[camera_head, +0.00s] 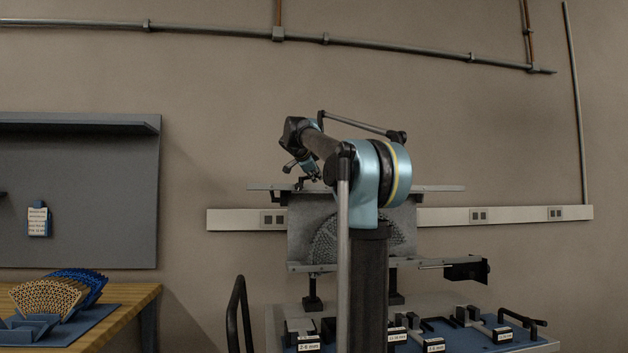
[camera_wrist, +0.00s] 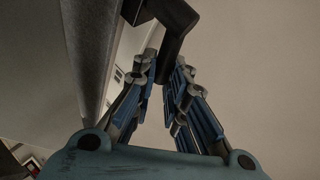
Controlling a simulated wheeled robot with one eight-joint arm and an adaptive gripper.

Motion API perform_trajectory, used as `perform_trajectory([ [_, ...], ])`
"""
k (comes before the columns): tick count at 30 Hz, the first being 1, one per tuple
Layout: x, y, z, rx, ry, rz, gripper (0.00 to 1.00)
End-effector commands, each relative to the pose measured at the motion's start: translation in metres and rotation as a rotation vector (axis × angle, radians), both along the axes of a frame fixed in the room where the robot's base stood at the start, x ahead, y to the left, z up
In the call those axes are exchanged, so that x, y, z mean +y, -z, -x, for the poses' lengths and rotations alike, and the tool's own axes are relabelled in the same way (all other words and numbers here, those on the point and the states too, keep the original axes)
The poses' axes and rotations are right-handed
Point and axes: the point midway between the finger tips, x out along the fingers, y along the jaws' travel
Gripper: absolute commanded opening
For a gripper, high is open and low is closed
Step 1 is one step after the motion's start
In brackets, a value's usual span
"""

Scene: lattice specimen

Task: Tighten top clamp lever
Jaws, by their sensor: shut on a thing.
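A dark clamp lever (camera_wrist: 176,20) shows at the top of the wrist view. Its bent arm reaches down between the two fingers of my gripper (camera_wrist: 166,70), which are closed on its lower part. In the head view my gripper (camera_head: 308,178) is small and sits at the left part of the top rail (camera_head: 435,188). My arm hides part of this area, and the lever cannot be made out clearly there. Below the rail a grey plate holds a fan-shaped lattice specimen (camera_head: 327,240), partly hidden behind my arm.
A grey beam (camera_wrist: 88,50) runs close along the left of my gripper in the wrist view. A lower rail (camera_head: 305,267) carries a black block (camera_head: 466,270) at its right. A bench below holds several labelled black parts. A wooden table (camera_head: 115,318) with fan-shaped lattices stands left.

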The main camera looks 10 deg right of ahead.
Motion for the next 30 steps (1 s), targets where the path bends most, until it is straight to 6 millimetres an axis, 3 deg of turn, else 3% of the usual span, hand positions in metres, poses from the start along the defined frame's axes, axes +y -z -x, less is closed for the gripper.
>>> perform_trajectory([
  [7,-0.0005,-0.0003,0.0009,-0.001,0.018,0.001,0.00],
  [8,-0.0005,-0.0003,0.0009,-0.001,0.017,0.000,0.15],
  [11,-0.0005,-0.0003,0.0009,-0.002,0.016,0.001,0.36],
  [30,0.0041,-0.0036,0.0068,-0.001,0.014,0.000,0.36],
])
